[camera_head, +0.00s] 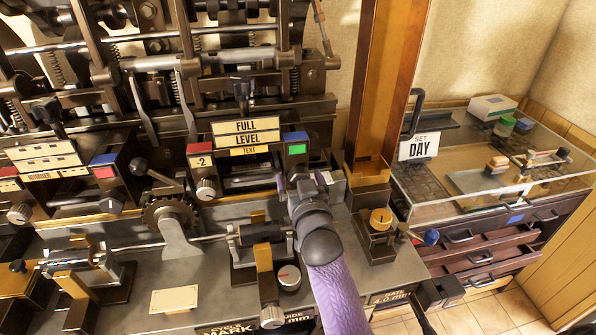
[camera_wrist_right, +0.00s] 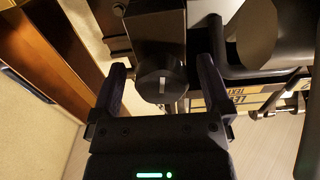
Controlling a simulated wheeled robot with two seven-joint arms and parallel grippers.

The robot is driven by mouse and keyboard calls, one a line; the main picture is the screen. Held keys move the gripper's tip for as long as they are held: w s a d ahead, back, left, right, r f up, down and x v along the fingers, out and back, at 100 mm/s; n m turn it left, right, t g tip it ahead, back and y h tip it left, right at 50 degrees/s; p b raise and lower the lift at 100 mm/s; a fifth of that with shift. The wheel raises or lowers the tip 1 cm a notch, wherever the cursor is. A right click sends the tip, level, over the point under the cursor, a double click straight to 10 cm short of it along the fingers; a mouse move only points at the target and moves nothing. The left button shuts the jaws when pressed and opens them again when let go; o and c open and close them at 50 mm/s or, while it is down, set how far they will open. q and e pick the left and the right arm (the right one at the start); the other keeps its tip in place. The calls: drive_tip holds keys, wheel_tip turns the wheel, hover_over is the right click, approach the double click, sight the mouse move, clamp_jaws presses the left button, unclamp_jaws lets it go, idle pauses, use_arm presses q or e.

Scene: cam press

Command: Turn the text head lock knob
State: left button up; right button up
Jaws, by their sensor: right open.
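The text head (camera_head: 244,139) has stacked cream plates reading FULL, LEVEL and TEXT. A dark round knob with a white line (camera_wrist_right: 162,84) shows in the right wrist view, on a dark block. My right gripper (camera_head: 305,183) is at the lower right of the text head, below its blue and green block (camera_head: 296,143). In the wrist view its two fingers stand open on either side of the knob, with visible gaps, so it is not clamped. In the head view my gripper and wrist hide that knob. My left gripper is not in view.
A light knob (camera_head: 205,188) sits at the text head's lower left. The number head (camera_head: 45,165) is farther left. A roller assembly (camera_head: 262,240) lies below.

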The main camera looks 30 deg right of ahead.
drive_tip(key=shift+s+a+r, duration=0.15)
drive_tip(key=shift+s, duration=0.2)
drive_tip(key=shift+s+a, duration=0.1)
drive_tip(key=shift+s, duration=0.05)
drive_tip(key=shift+c, duration=1)
drive_tip(key=c, duration=1.1)
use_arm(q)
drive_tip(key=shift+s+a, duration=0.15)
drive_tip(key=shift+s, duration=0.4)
